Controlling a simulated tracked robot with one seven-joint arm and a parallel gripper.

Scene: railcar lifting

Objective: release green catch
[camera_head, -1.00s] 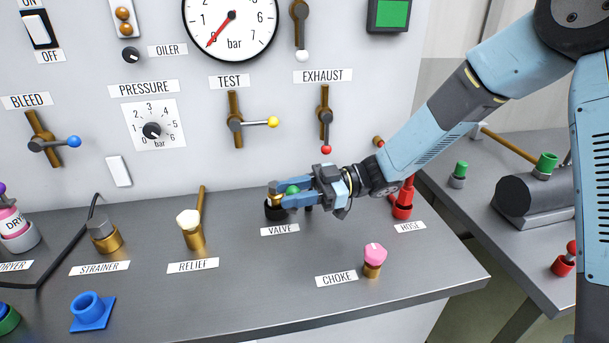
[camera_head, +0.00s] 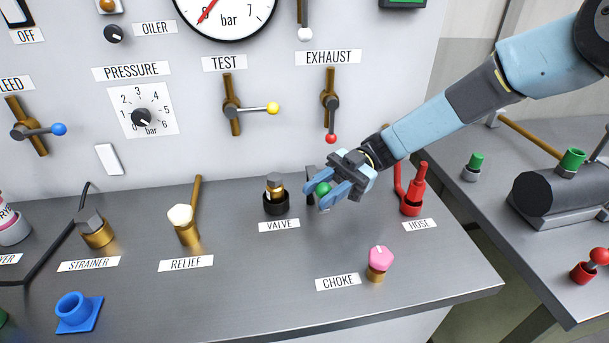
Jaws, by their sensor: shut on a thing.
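The green catch shows as a green ball knob (camera_head: 323,188) between the fingers of my gripper (camera_head: 326,196). My gripper is shut on this knob, a little above the bench and to the right of the valve. The valve (camera_head: 275,196) is a brass-and-grey fitting standing upright in a black collar, apart from my fingers. A dark upright piece shows just behind the knob. The fingers hide the rest of the catch, so I cannot tell how it joins the bench.
A red hose fitting (camera_head: 415,192) stands right of my gripper. A pink choke knob (camera_head: 380,260) is in front of it. The brass relief valve (camera_head: 184,225) is to the left. The exhaust lever (camera_head: 331,112) hangs on the panel above. The bench between valve and choke is clear.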

